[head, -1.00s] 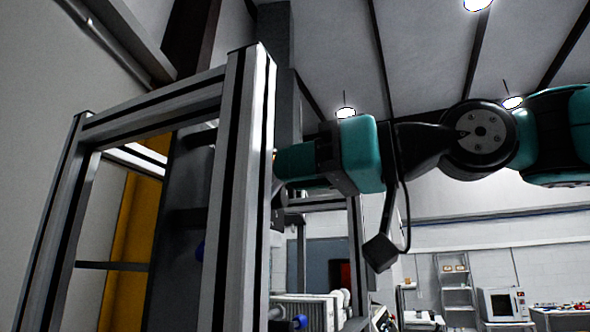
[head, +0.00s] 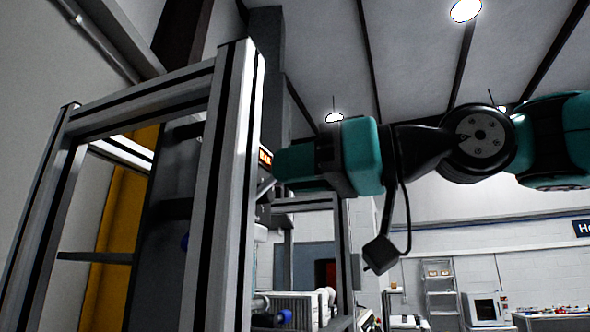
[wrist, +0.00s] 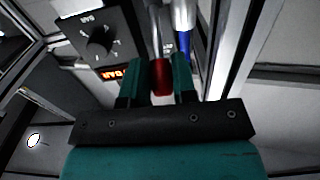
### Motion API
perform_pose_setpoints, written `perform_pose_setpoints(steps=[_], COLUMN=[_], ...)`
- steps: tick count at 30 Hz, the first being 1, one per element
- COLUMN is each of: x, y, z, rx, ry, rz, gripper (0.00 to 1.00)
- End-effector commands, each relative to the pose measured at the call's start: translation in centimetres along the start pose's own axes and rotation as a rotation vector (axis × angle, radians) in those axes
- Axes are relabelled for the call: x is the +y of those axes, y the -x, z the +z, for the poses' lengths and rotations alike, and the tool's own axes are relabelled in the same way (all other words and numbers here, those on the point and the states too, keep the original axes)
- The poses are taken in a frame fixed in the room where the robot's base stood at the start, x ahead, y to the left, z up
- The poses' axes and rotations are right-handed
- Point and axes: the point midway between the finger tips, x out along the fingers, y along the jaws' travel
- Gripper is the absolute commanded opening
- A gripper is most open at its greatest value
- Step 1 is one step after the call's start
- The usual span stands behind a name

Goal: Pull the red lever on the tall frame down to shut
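The red lever (wrist: 160,76) shows in the wrist view as a red grip on a grey rod. My gripper (wrist: 161,72) has its two teal fingers close on either side of the red grip, with little or no gap, and looks shut on it. In the head view the tall frame (head: 222,200) of grey metal profile stands at left. My gripper's fingers and the lever are hidden there behind the frame's near post.
A black box with a round knob (wrist: 97,42) and a lit orange display (wrist: 113,74) sits beside the lever. A blue-ended metal cylinder (wrist: 184,35) is close on the other side. A microwave (head: 486,310) and shelves (head: 440,290) stand far off at right.

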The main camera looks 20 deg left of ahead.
Motion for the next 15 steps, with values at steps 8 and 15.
perform_pose_setpoints(steps=[8, 15], x=[0.0, 0.0], y=[0.6, 0.66], z=[0.69, 0.86], rx=[-0.001, 0.0], ry=[0.0, 0.0], rz=[0.0, 0.0], gripper=[0.21, 0.21])
